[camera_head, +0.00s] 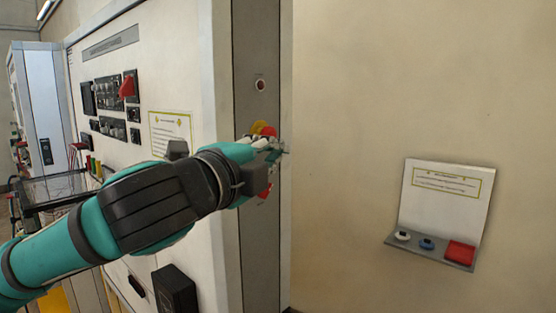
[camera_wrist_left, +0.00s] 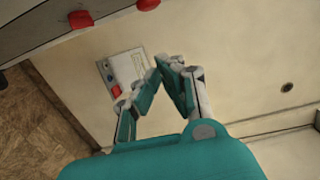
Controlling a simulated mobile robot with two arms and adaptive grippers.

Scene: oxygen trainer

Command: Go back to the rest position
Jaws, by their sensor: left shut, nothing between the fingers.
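My left arm comes in from the left, and its left gripper (camera_head: 280,146) is in front of the grey side strip of the white cabinet (camera_head: 200,60). A red and yellow part (camera_head: 262,128) shows just behind the fingers, and a red part (camera_head: 265,191) shows below, both partly hidden. In the left wrist view the gripper (camera_wrist_left: 166,68) has its fingertips close together with nothing between them. Two red knobs (camera_wrist_left: 81,19) on the cabinet strip are at the top left there, apart from the fingers. My right gripper is not in view.
A small wall shelf (camera_head: 432,250) with a white, a blue and a red piece is at the right, under a sign (camera_head: 446,190). The plain wall (camera_head: 400,80) between cabinet and shelf is clear. Cabinet switches (camera_head: 110,95) and a black box (camera_head: 175,290) are on the left.

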